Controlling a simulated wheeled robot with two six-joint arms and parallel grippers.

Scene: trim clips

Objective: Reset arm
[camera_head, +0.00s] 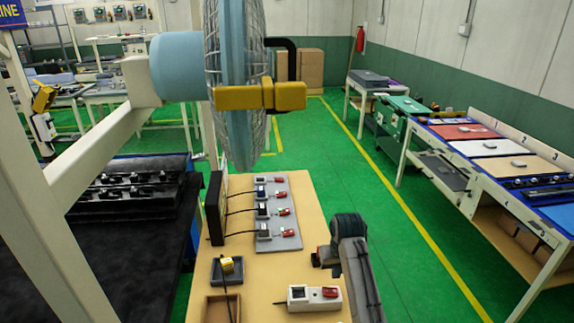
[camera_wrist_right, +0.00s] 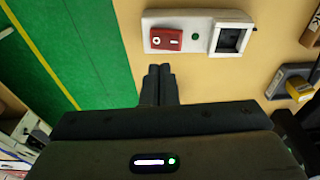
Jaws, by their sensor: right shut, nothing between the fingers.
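My right gripper (camera_head: 322,258) is over the right edge of the tan tabletop (camera_head: 262,275) in the head view. In the right wrist view its black fingers (camera_wrist_right: 158,78) are together with nothing between them. They point toward a white box with a red switch (camera_wrist_right: 200,38) lying on the tabletop. That white box (camera_head: 315,297) also shows at the front of the table in the head view, apart from the gripper. My left gripper is in neither view.
A grey board (camera_head: 278,215) with several red switches lies on the table. A dark tray (camera_head: 226,282) with a yellow-topped part and an open brown box (camera_head: 221,308) stand front left. A caged blue fan (camera_head: 232,60) hangs above. Green floor (camera_head: 400,250) is clear at right.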

